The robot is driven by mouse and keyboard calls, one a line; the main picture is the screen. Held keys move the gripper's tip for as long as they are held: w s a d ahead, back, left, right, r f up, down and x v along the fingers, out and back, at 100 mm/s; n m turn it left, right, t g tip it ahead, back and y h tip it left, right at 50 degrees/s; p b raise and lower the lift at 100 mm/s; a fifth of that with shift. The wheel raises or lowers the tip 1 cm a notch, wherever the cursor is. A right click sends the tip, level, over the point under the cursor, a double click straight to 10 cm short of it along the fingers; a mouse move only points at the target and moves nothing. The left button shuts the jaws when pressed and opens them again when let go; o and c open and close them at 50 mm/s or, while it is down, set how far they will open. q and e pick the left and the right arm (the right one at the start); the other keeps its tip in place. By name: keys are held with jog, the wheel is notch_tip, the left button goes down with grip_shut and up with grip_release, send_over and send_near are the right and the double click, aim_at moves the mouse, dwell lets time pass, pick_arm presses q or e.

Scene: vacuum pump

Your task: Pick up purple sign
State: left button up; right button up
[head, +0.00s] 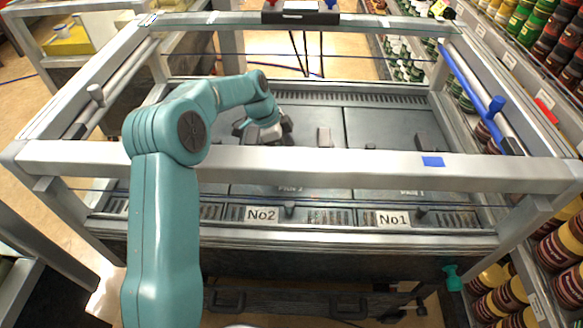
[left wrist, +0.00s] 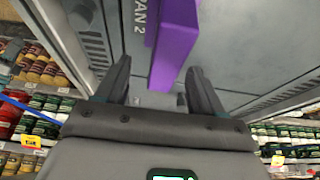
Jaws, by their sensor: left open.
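The purple sign (left wrist: 172,45) shows in the left wrist view as a solid purple bar, coming down from the top edge toward the space between my fingers. My left gripper (left wrist: 158,75) is open, with one dark finger on each side of the sign's lower end. I cannot tell whether either finger touches it. In the head view my left gripper (head: 264,130) is over the left part of the grey pump-table panels. The purple sign cannot be made out there. My right gripper is in neither view.
A metal frame with a front crossbar (head: 330,168) surrounds the panel bed (head: 385,125). Labels No2 (head: 262,214) and No1 (head: 393,218) are on its front edge. A blue-handled rod (head: 470,85) lies along the right side. Shelves of jars (head: 560,250) stand at the right.

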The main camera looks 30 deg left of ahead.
pick_arm(q)
jog(key=x, duration=0.3)
jog(key=a+x, duration=0.1)
jog(key=x, duration=0.1)
jog(key=shift+w+f, duration=0.2)
jog(key=shift+f, duration=0.05)
jog(key=shift+d, duration=0.15)
jog(key=shift+f, duration=0.1)
jog(key=shift+f, duration=0.25)
dwell(0.3)
jog(key=c, duration=1.1)
